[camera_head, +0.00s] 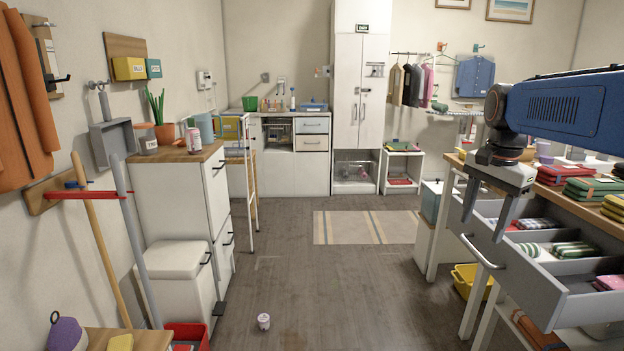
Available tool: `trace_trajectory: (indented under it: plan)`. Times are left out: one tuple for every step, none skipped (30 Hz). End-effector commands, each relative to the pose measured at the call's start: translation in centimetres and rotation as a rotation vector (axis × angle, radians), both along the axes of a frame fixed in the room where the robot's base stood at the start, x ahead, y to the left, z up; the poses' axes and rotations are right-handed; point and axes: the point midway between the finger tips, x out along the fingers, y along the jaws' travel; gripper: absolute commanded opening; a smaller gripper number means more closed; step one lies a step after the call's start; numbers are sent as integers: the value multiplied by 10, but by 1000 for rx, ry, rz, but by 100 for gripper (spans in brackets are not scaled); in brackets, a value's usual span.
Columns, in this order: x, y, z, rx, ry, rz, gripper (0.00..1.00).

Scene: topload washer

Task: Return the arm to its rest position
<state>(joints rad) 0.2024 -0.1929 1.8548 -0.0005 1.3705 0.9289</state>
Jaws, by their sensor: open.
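My arm reaches in from the right edge, a blue link ending in a dark wrist and a grey gripper. My gripper (484,222) hangs with its two fingers pointing down and spread apart, with nothing between them. It is in front of the open drawer (478,246) of the wooden-topped unit at right, overlapping the drawer's left end in the picture. I cannot tell how far it is from the drawer front. The drawer holds folded cloths in compartments.
Folded red and green cloths (590,189) lie on the unit's top. A white cabinet (170,200) and white bin (177,275) stand at left. A small pink-white cup (264,321) is on the floor. A striped rug (366,227) lies beyond; the middle floor is mostly clear.

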Motion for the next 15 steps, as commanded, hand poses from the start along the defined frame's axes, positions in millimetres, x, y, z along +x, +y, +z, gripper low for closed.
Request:
trace_trajectory:
  plan:
    - [-15, 8, -4, -8, -15, 55, 56]
    - [-23, 13, -7, -14, -25, 93, 56]
    - [-33, 19, -11, -22, -36, 142, 56]
    - [-41, 23, -14, -29, -47, 180, 56]
    - [-49, 27, -18, -35, -55, 217, 56]
    - [-59, 32, -24, -44, -67, 266, 56]
    - [-67, 36, -28, -51, -75, 303, 56]
    - [-74, 40, -32, -59, -86, 341, 56]
    - [-85, 44, -38, -69, -96, 390, 56]
    - [-92, 48, -43, -77, -106, 427, 56]
    - [-100, 51, -47, -85, -114, 463, 56]
    - [-110, 55, -54, -96, -126, 513, 56]
    - [-117, 58, -59, -106, -135, 549, 56]
    - [-125, 61, -65, -115, -144, 585, 56]
    - [-135, 65, -72, -127, -155, 634, 56]
